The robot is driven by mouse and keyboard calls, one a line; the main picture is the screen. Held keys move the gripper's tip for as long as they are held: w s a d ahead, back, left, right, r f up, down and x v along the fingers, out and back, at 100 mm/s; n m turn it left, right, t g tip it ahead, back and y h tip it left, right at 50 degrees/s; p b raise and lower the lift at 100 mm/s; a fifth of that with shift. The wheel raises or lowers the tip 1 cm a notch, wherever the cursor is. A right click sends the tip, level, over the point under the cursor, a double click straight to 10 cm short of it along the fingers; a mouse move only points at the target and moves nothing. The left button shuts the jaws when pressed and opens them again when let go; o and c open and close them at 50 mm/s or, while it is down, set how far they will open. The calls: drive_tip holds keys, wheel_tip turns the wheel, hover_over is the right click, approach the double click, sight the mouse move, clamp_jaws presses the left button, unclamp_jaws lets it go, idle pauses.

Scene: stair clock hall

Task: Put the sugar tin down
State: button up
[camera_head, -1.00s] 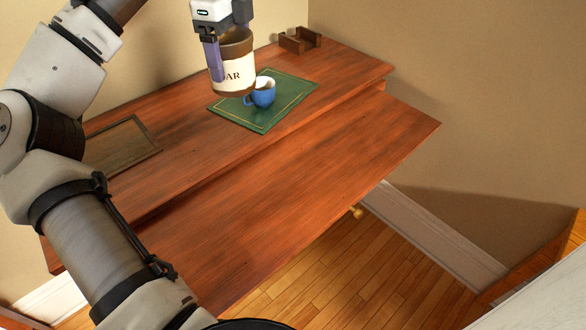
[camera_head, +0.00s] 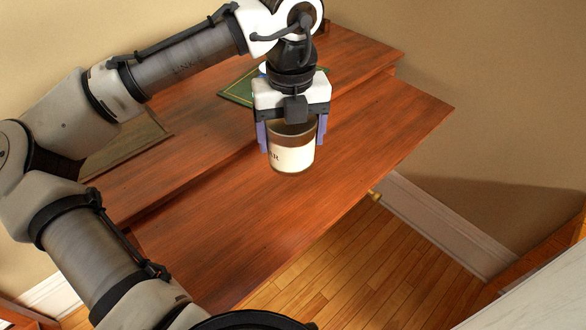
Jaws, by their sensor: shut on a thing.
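The sugar tin (camera_head: 291,158) is a brown and cream cylinder with dark lettering, only partly readable. My gripper (camera_head: 292,136) is shut on it, with a purple finger on each side. The tin looks upright over the lower front leaf of the wooden desk (camera_head: 230,220). I cannot tell for sure whether its base touches the wood. The blue mug that stood on the green mat (camera_head: 236,90) is almost wholly hidden behind my arm.
A dark framed panel (camera_head: 125,145) lies on the desk's upper level at the left. A step runs between the upper level and the front leaf. The front leaf is bare left and right of the tin. A brass knob (camera_head: 374,195) shows below the leaf.

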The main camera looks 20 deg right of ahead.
wheel_tip(320, 180, down, 10)
drive_tip(key=shift+r+b, duration=0.25)
drive_tip(key=shift+b, duration=0.05)
drive_tip(key=shift+f, duration=0.2)
drive_tip(key=o, duration=1.3)
wheel_tip(320, 180, up, 12)
drive_tip(key=shift+r+p, duration=0.2)
drive_tip(key=shift+p, duration=0.25)
